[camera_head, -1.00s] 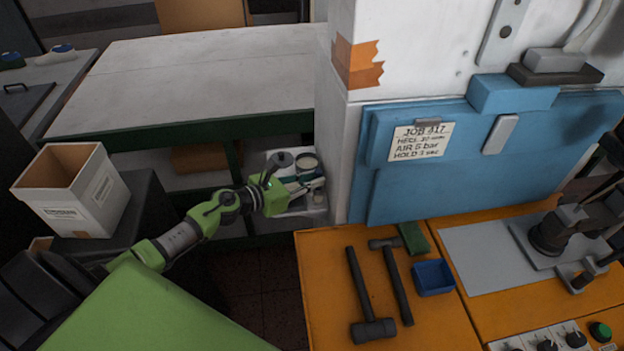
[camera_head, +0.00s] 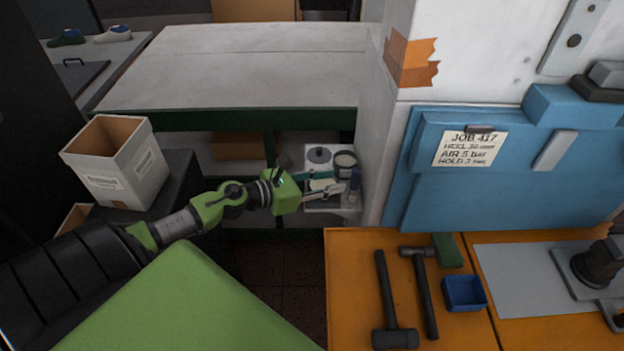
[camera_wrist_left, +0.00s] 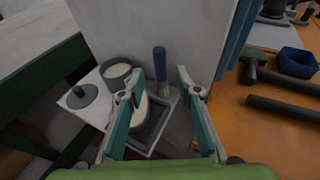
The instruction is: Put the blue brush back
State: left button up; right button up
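The blue brush (camera_wrist_left: 159,62) stands upright with its blue handle up, near the pillar on a small pale shelf stand; its bristle end is hard to make out. In the head view its handle (camera_head: 354,182) shows small, right of the tins. My left gripper (camera_wrist_left: 160,84) has its two teal fingers spread apart, with the brush showing beyond and between their tips. No contact with the brush is visible. In the head view the left gripper (camera_head: 337,182) reaches over the stand from the left. My right gripper is not in view.
An open tin (camera_wrist_left: 117,74) and a grey round lid with a knob (camera_wrist_left: 82,95) sit beside the brush. A grey tray (camera_wrist_left: 150,135) lies under my fingers. The white pillar (camera_head: 385,130) is close on the right. Hammers (camera_head: 390,300) and a blue bin (camera_head: 464,293) lie on the orange bench.

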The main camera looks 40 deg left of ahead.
pick_arm(q)
jog(key=b+v, duration=0.1)
jog(key=v, duration=0.4)
jog(key=shift+s+a+r, duration=0.1)
jog(key=shift+s, duration=0.1)
dwell(0.4)
